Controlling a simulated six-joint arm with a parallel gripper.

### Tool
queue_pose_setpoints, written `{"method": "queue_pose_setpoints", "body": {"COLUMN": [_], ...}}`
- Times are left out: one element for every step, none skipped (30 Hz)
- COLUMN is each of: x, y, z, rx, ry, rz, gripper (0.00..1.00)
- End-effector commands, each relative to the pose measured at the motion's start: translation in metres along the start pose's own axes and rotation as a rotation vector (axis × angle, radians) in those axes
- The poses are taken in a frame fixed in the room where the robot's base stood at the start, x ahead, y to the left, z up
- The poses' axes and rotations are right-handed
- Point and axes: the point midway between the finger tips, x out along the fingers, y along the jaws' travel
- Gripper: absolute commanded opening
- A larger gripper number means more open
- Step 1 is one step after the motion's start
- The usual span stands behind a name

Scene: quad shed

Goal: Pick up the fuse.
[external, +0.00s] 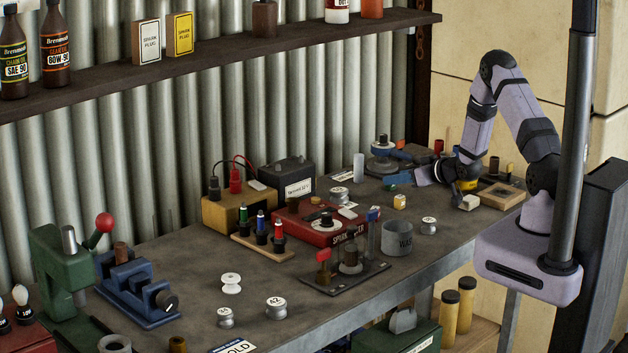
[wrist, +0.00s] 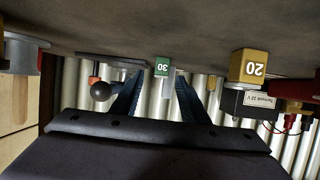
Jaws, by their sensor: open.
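A green block marked 30 (wrist: 162,67), which looks like the fuse, shows in the wrist view ahead of my gripper (wrist: 157,88), between its two spread fingers. The wrist view is upside down, with the bench at the top. In the external view a small green piece (external: 390,187) lies left of my gripper (external: 436,175), apart from it. A yellow block marked 20 (wrist: 248,68) stands right of the fingers in the wrist view. It also shows as a small yellow block (external: 399,201) in the external view. My gripper is open, empty and low over the bench.
A grey cup (external: 397,238) and a metal weight (external: 429,226) stand nearer the bench's front edge. A wooden tray (external: 503,194) lies right of my gripper. A black knob (wrist: 100,91) shows beyond the left finger in the wrist view. A red box (external: 305,228) lies further left.

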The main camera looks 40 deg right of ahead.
Motion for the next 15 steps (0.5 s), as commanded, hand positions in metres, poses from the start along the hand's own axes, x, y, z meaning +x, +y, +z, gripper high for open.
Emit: {"method": "queue_pose_setpoints", "body": {"x": [0.004,0.007,0.012,0.015,0.018,0.022,0.025,0.028,0.031,0.033,0.035,0.037,0.038,0.039,0.039], "y": [-0.001,-0.001,-0.002,-0.002,-0.002,-0.002,-0.002,-0.001,-0.001,-0.001,-0.001,-0.002,-0.002,-0.002,-0.001], "z": [-0.002,-0.002,-0.002,-0.002,-0.002,-0.001,-0.001,-0.001,-0.001,-0.001,-0.001,0.000,0.000,0.000,0.000], "rx": [0.000,0.000,0.000,0.000,0.000,0.000,0.000,-0.001,0.000,-0.001,-0.001,0.000,0.000,0.000,0.000], "ry": [-0.002,-0.002,-0.002,-0.001,-0.001,0.000,0.000,0.000,-0.001,0.000,0.000,-0.001,-0.001,-0.001,0.000], "rz": [-0.002,-0.002,-0.002,-0.001,-0.001,-0.001,-0.001,-0.001,-0.001,-0.001,-0.001,-0.001,-0.001,-0.001,0.000], "gripper": [0.41,0.41,0.41,0.41,0.41,0.41,0.41,0.41,0.41,0.41,0.41,0.41,0.41,0.41,0.41]}}
